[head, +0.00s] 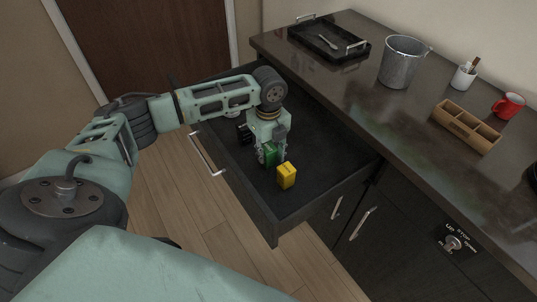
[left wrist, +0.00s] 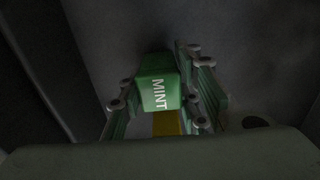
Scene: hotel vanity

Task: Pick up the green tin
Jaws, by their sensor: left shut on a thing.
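The green tin (head: 270,155) is in the open drawer (head: 325,195), partly hidden behind my left gripper (head: 270,150). In the left wrist view the green tin (left wrist: 158,88) shows the word MINT and sits between the fingers of my left gripper (left wrist: 158,95). The gripper is shut on it. I cannot tell whether the tin is clear of the drawer floor. My right gripper is in neither view.
A yellow box (head: 287,175) stands in the drawer just right of the green tin; its yellow also shows in the left wrist view (left wrist: 167,122). The counter holds a black tray (head: 312,46), a metal bucket (head: 401,65), a wooden organizer (head: 466,128) and a red mug (head: 508,106).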

